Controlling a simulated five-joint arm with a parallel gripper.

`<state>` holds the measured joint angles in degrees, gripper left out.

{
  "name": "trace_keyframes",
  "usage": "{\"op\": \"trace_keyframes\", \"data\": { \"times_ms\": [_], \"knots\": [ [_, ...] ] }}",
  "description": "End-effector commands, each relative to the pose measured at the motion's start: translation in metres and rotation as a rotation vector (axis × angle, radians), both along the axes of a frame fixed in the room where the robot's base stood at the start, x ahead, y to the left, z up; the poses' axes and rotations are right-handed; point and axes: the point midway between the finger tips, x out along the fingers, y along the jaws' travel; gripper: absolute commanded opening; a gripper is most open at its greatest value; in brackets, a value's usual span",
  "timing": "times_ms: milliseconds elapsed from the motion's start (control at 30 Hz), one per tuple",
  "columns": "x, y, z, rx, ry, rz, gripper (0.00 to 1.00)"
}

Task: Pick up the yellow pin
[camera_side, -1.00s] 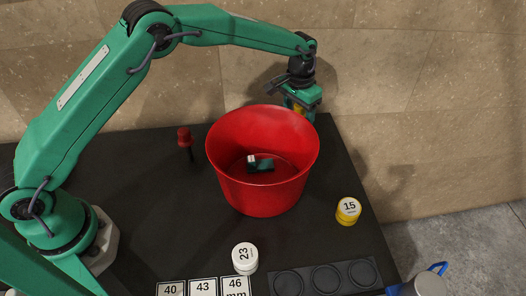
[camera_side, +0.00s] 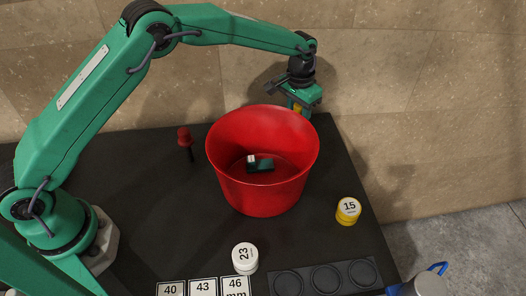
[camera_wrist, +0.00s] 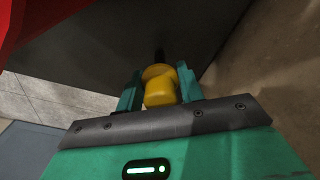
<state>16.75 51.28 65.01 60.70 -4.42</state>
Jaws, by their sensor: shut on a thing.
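The yellow pin (camera_wrist: 160,86) is between the two green fingers of my gripper (camera_wrist: 158,92) in the wrist view. Its yellow head fills the gap and a dark thin shaft points away beyond it. In the side view a small bit of the yellow pin (camera_side: 297,109) shows between the fingers of my gripper (camera_side: 299,108), just behind the red bucket's far right rim. My gripper is shut on the pin. The pin's lower end is hidden behind the bucket in the side view, so I cannot tell whether it touches the table.
The red bucket (camera_side: 262,192) stands close in front of my gripper, with a dark green and white piece (camera_side: 262,165) inside. A red pin (camera_side: 185,140) stands to its left. Yellow (camera_side: 348,211) and white (camera_side: 244,259) numbered weights sit in front. A stone wall is close behind.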

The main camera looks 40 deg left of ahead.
Motion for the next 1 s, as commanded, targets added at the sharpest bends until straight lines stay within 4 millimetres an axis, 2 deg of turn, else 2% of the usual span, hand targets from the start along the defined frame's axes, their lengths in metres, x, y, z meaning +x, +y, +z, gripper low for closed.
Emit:
{"op": "trace_keyframes", "data": {
  "times_ms": [233,700,1000],
  "knots": [
    [0.001,0.0,0.021,-0.001,-0.004,0.0,0.11],
    [0.001,0.0,0.087,-0.001,-0.004,0.0,0.11],
    [0.0,0.0,0.1,0.0,-0.002,0.0,0.11]
  ]
}}
